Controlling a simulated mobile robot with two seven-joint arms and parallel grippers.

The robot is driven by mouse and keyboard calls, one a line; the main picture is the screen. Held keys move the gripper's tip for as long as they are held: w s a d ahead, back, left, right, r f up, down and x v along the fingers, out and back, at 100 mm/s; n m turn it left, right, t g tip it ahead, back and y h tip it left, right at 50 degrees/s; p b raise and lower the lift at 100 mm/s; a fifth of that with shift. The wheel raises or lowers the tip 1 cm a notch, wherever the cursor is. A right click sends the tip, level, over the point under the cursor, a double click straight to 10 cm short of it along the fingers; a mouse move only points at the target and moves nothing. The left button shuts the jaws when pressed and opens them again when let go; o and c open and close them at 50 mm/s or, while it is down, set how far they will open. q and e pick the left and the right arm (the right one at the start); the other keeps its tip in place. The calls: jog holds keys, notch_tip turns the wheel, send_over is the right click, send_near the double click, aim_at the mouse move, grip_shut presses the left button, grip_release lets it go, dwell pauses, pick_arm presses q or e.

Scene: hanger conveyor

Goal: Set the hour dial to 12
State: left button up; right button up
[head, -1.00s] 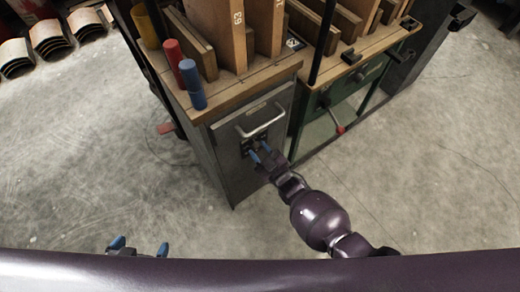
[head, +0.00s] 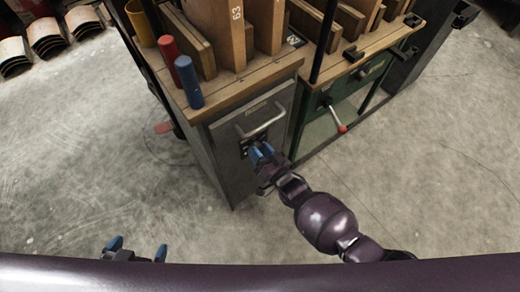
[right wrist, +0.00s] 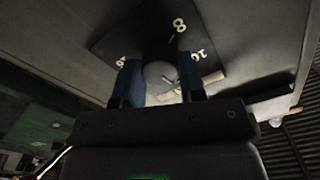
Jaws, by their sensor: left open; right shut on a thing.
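The hour dial is a dark square plate (right wrist: 120,46) with white numerals, seen in the right wrist view. An 8 and a 10 are readable, and another numeral at the left is partly hidden. A dark round knob (right wrist: 160,70) sits at its middle, with a pale bar showing beside the right finger. My right gripper (right wrist: 159,82) is shut on the knob, one blue finger on each side. In the head view my right gripper (head: 260,154) covers most of the dial, below the cabinet's handle. My left gripper (head: 138,249) is open and empty at the lower left.
The dial is on the front of a grey cabinet (head: 222,165) with a metal handle (head: 263,125) above it. A red cylinder (head: 170,48) and a blue cylinder (head: 189,82) stand on its wooden top. A red-tipped lever (head: 341,128) is at the right. The floor around is clear.

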jog(key=shift+m, duration=0.4)
jog(key=o, duration=0.9)
jog(key=shift+o, duration=0.2)
